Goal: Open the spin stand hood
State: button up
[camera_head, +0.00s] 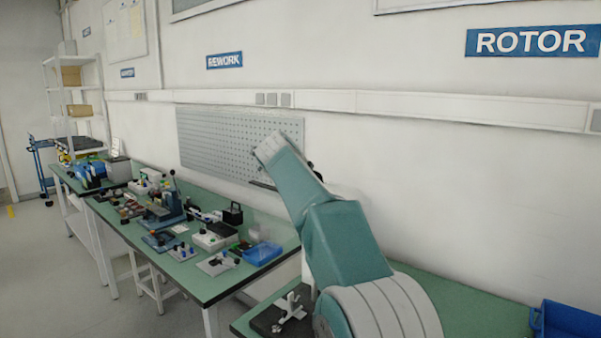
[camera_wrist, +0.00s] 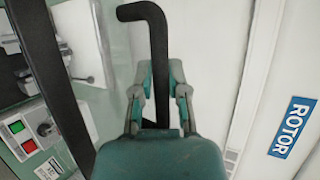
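In the wrist view a thick black bent bar (camera_wrist: 158,45), which looks like a handle, runs between the two fingers of my gripper (camera_wrist: 160,75). One finger is close on each side of it. I cannot tell whether they press on the bar. A long dark straight bar (camera_wrist: 55,80) crosses the left side, perhaps part of the hood frame. Beside it is a control box (camera_wrist: 22,140) with a green and a red button. I cannot make out the whole hood or whether it is raised. In the head view my arm hides the spot and my gripper is not clearly visible.
A green-topped bench (camera_head: 225,285) with tools and a blue tray (camera_head: 263,253) stands left of my arm. A clamp-like fixture (camera_head: 290,308) is on the nearer bench. A blue bin (camera_head: 566,320) is at lower right. The wall behind has a pegboard (camera_head: 225,140) and a ROTOR sign (camera_head: 532,41).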

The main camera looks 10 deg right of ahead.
jog(key=o, duration=0.3)
jog(key=shift+f, duration=0.15)
jog(key=shift+s+r, duration=0.15)
jog(key=shift+r, duration=0.05)
jog(key=v, duration=1.1)
jog(key=shift+s+a, duration=0.15)
jog(key=shift+a, duration=0.1)
